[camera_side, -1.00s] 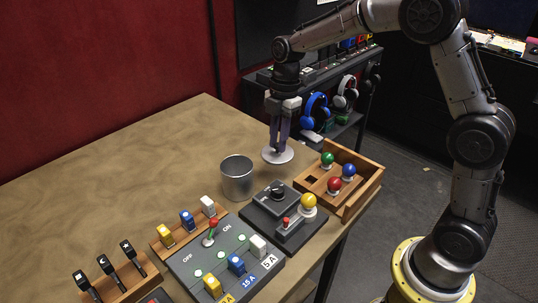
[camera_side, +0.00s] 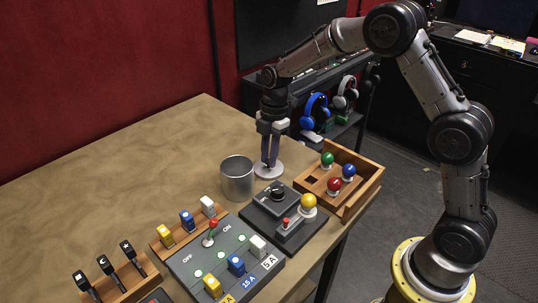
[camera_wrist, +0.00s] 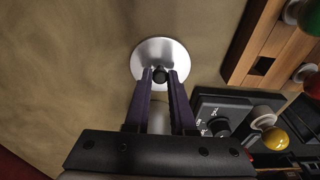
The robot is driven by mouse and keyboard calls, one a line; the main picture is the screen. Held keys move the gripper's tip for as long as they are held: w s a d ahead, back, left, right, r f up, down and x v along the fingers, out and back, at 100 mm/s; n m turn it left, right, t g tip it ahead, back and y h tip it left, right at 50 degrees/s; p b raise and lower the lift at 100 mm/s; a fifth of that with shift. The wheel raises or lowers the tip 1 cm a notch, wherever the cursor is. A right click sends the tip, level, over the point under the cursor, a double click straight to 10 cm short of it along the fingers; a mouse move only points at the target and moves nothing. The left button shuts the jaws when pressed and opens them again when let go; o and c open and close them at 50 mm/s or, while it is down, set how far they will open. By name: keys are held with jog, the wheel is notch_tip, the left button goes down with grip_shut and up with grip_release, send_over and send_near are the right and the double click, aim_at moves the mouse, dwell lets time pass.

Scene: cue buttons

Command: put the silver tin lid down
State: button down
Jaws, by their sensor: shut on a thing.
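The silver tin lid (camera_side: 268,171) is a flat round disc with a dark knob (camera_wrist: 160,74) at its centre. My gripper (camera_side: 270,162) points down and is shut on the knob, with purple fingers on either side of it in the wrist view (camera_wrist: 160,77). The lid is level, at or very close to the table top; I cannot tell whether it touches. The silver tin (camera_side: 237,179) stands open and upright on the table to the left of the lid in the side view.
A wooden box (camera_side: 361,189) with green, blue and red knobs is right of the lid. A dark panel (camera_side: 262,206) with a dial and yellow knob is in front. A switch panel (camera_side: 212,254) lies nearer. The table (camera_side: 130,170) is clear to the left and behind.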

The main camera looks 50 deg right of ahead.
jog(key=c, duration=0.8)
grip_release()
jog(key=shift+f, duration=0.1)
jog(key=shift+o, duration=0.2)
jog(key=s+d+r+m+t, duration=0.1)
jog(key=s+r+m, duration=0.15)
jog(key=r, duration=0.65)
jog(key=s+r+m, duration=0.1)
jog(key=s+r, duration=0.3)
jog(key=r, duration=0.4)
jog(key=s+m+t+h, duration=0.1)
jog(key=s+m+t, duration=0.3)
jog(key=s+m, duration=1)
jog(key=s, duration=0.9)
jog(key=shift+s+f+t, duration=0.3)
jog(key=shift+s+f, duration=0.05)
jog(key=shift+f, duration=0.05)
jog(key=shift+a+m, duration=0.1)
jog(key=shift+m, duration=0.15)
